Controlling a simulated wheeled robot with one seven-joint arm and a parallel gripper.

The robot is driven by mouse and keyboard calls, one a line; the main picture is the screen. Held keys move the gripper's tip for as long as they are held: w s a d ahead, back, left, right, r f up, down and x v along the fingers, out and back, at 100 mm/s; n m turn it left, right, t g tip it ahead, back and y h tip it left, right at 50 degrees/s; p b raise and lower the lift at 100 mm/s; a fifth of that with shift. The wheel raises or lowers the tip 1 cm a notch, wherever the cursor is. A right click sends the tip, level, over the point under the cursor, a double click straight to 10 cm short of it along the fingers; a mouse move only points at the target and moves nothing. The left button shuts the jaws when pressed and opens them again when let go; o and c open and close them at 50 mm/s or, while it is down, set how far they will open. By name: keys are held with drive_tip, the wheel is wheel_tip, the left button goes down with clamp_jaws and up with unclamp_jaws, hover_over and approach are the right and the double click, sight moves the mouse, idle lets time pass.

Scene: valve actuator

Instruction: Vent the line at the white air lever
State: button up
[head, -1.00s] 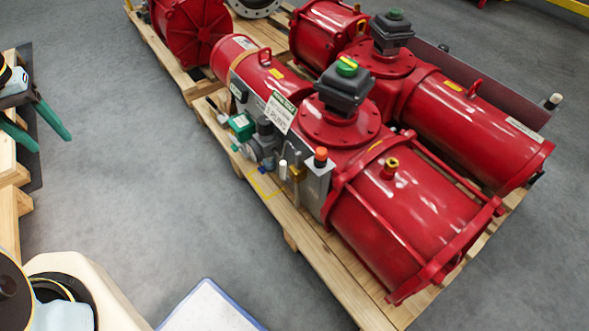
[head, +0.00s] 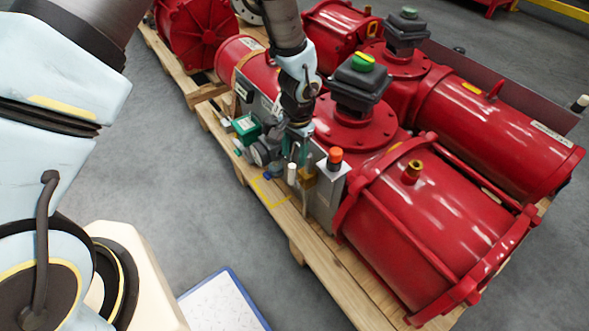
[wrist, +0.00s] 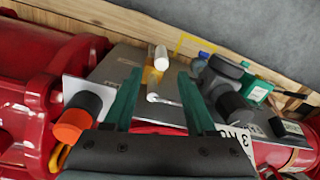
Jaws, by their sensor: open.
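The white air lever (head: 291,173) shows as a short white cylinder by a brass fitting on the grey panel of the front red actuator. In the wrist view the white lever (wrist: 160,57) lies just beyond my fingertips, near the middle between them. My gripper (head: 297,152) points down over the panel, beside the lever. In the wrist view my gripper (wrist: 159,80) has its two teal fingers spread, with nothing held between them. The brass fitting (wrist: 152,76) is partly visible under the lever. Contact between fingers and lever cannot be made out.
An orange-capped knob (head: 335,157) stands right of the lever, and it shows at left in the wrist view (wrist: 76,118). A green box (head: 246,127) and grey regulator (head: 262,152) sit left of it. A wooden pallet (head: 312,240) bears the red actuators.

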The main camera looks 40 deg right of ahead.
sight(292, 166)
drive_tip(key=f, duration=0.7)
drive_tip(key=shift+w+a+f, duration=0.1)
drive_tip(key=shift+w+f, duration=0.1)
drive_tip(key=shift+w, duration=0.15)
drive_tip(key=shift+c, duration=0.3)
clamp_jaws()
idle(0.8)
